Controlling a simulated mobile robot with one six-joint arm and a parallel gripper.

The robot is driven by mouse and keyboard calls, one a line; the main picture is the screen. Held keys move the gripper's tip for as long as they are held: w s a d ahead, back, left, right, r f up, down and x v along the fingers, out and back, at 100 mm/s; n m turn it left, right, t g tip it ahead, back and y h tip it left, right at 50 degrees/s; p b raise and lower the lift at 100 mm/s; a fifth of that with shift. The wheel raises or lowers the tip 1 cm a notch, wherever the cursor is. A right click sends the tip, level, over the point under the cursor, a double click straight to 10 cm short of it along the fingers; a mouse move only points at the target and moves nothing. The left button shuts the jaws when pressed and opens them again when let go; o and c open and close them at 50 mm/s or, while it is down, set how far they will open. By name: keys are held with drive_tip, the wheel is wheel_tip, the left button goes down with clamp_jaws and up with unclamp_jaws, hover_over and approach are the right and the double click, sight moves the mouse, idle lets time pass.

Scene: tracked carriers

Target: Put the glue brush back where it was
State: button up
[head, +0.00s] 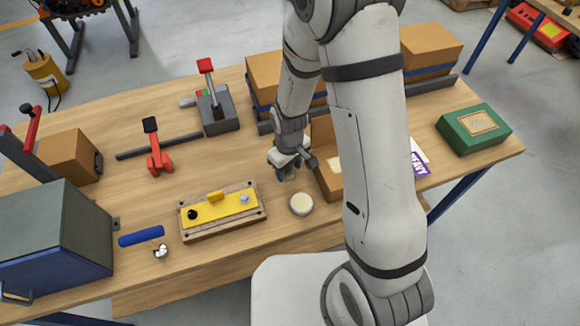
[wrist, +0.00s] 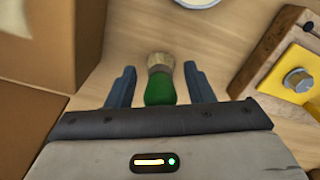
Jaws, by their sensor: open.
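The glue brush, with a green handle and pale bristles (wrist: 160,88), shows in the wrist view between the two fingers of my gripper (wrist: 159,72). A gap shows on each side of the handle, so the fingers are open and apart from it. The lower end of the handle is hidden by the gripper body. In the head view my gripper (head: 285,172) is low over the table, left of an open cardboard box (head: 328,182). A round cream-topped pot or disc (head: 301,204) is just in front of it; its edge also shows in the wrist view (wrist: 196,2).
A wooden board with a yellow plate (head: 221,208) lies left of the gripper. A lever device (head: 217,112), a red clamp (head: 158,158) and a blue-handled tool (head: 141,236) are farther left. A green box (head: 474,130) is at right.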

wheel_tip(320, 180, up, 11)
drive_tip(key=shift+r, duration=0.1)
drive_tip(key=shift+d+r, duration=0.15)
drive_tip(key=shift+r, duration=0.45)
drive_tip(key=s+d+r+m+t, duration=0.3)
drive_tip(key=s+d+r+m, duration=0.5)
drive_tip(key=s+d+r, duration=0.4)
drive_tip(key=v, duration=0.2)
drive_tip(key=shift+r, duration=0.45)
drive_tip(key=shift+w, duration=0.1)
